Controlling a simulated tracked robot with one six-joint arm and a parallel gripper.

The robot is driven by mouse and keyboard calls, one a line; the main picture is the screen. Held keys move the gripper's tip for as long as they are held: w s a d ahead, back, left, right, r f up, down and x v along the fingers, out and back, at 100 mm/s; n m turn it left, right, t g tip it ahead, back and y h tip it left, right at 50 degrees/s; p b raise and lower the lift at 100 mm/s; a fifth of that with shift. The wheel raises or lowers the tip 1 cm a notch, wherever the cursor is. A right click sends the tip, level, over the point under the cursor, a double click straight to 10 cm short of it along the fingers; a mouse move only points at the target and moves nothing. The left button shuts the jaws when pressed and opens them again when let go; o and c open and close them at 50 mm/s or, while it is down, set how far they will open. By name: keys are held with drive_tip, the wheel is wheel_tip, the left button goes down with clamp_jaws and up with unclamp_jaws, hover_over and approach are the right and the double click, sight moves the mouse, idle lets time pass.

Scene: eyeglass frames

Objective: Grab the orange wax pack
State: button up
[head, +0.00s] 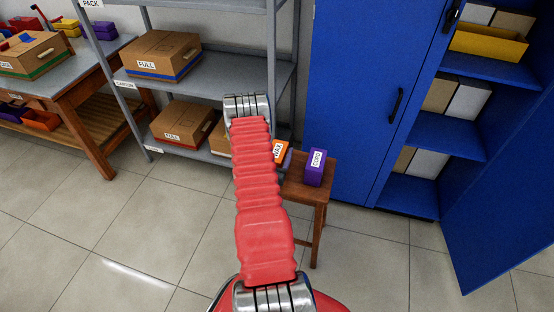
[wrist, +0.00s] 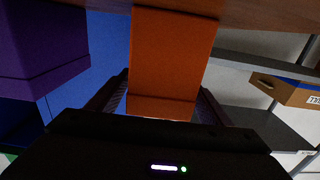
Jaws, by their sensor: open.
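The orange wax pack (head: 281,150) stands on a small wooden stool (head: 296,189), its left part hidden behind my red arm in the head view. In the wrist view, which appears upside down, the orange pack (wrist: 172,62) fills the middle. My gripper (wrist: 157,92) is open, with one dark finger on each side of the near end of the pack. I cannot tell whether the fingers touch it. In the head view the gripper is hidden behind my arm.
A purple pack (head: 315,167) stands on the stool right of the orange one and also shows at left in the wrist view (wrist: 40,45). A blue cabinet (head: 365,100) is behind the stool. A grey shelf (head: 220,75) holds cardboard boxes. Open tiled floor lies in front.

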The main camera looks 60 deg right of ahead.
drive_tip(key=shift+c, duration=0.2)
drive_tip(key=c, duration=1.3)
drive_tip(key=shift+o, duration=0.2)
drive_tip(key=shift+r, duration=0.1)
drive_tip(key=shift+r, duration=4.95)
